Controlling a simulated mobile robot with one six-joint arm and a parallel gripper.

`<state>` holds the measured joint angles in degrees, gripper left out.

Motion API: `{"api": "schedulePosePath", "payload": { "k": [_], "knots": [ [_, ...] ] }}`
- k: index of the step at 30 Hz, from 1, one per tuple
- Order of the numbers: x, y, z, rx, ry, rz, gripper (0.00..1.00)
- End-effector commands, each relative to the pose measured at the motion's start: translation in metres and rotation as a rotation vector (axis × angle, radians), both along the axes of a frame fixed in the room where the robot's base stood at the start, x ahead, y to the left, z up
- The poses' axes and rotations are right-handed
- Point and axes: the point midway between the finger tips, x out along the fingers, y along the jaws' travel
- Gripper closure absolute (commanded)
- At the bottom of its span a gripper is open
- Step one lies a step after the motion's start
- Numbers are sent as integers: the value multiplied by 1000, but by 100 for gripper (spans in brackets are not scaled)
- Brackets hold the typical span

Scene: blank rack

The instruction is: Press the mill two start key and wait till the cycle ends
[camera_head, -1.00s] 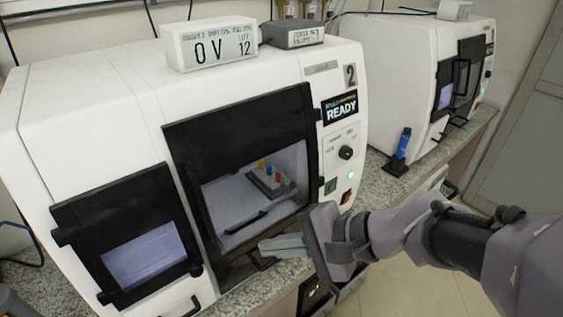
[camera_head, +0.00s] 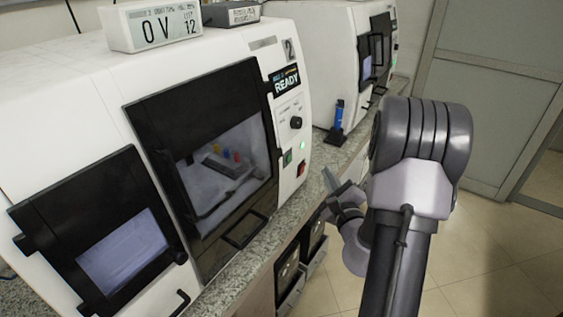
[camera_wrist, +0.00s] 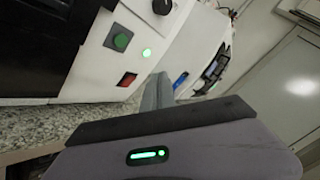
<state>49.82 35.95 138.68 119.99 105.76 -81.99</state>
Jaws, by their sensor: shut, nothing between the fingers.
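Mill two (camera_head: 75,75) is the white machine marked 2, with its display (camera_head: 287,80) reading READY. Its large dark door (camera_head: 240,88) looks shut, with small coloured parts on a block behind the window. The green start key (camera_head: 287,157) sits on the right panel, above a red key (camera_head: 301,168). In the wrist view the green key (camera_wrist: 119,39) is above and left of the fingers, and the red key (camera_wrist: 127,79) is nearer. My gripper (camera_head: 328,178) is shut and empty, right of the keys and apart from them. It also shows in the wrist view (camera_wrist: 158,88).
A dark knob (camera_head: 295,122) and a lit green lamp (camera_head: 302,145) are on the same panel. A blue item on a dark stand (camera_head: 338,118) is on the counter between the two mills. A second white machine (camera_head: 315,50) stands behind. Drawers (camera_head: 288,270) sit below the counter.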

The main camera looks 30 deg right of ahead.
Motion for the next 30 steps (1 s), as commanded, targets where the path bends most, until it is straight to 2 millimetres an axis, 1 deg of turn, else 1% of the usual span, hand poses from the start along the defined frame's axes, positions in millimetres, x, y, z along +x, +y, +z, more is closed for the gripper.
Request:
{"api": "schedulePosePath", "payload": {
  "k": [8,11,24,27,30],
  "knots": [
    [1,0,1,0,-1,1,100],
    [6,3,1,1,-1,4,100],
    [63,27,-1,0,-1,6,100],
    [73,31,-2,-1,-1,6,100],
    [78,33,-3,0,0,4,100]
  ]
}}
